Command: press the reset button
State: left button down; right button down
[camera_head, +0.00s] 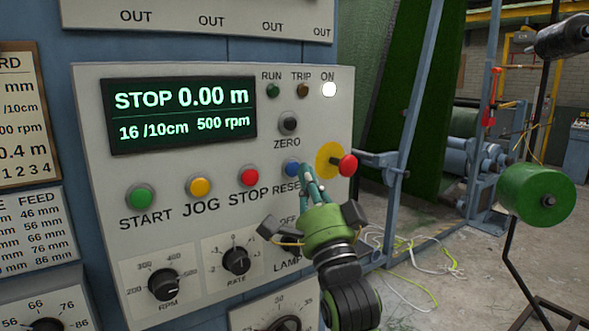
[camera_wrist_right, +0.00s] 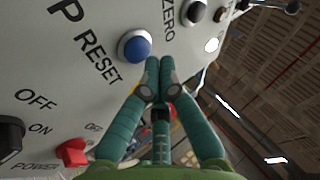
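The blue reset button (camera_head: 292,167) is on the grey control panel (camera_head: 95,235), at the right of the button row, above the partly covered RESET label. In the right wrist view the blue button (camera_wrist_right: 134,46) is fully visible and the RESET label is readable. My right gripper (camera_head: 309,173) is at the panel, just right of the button in the head view. In the wrist view its two fingertips (camera_wrist_right: 161,70) are together and empty, pointing toward the panel beside the button. I cannot tell whether they touch the panel. My left gripper is not in view.
A red mushroom button (camera_head: 347,165) on a yellow disc is close right of my fingers. The red STOP (camera_head: 249,176), yellow JOG (camera_head: 199,187) and green START (camera_head: 140,197) buttons sit left. The black ZERO knob (camera_head: 289,122) is above. The display (camera_head: 180,114) reads STOP 0.00 m.

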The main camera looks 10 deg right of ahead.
jog(key=s, duration=0.1)
jog(key=s+d, duration=0.1)
jog(key=s, duration=0.1)
jog(key=s+p, duration=0.1)
jog(key=shift+s+d, duration=0.35)
dwell(0.6)
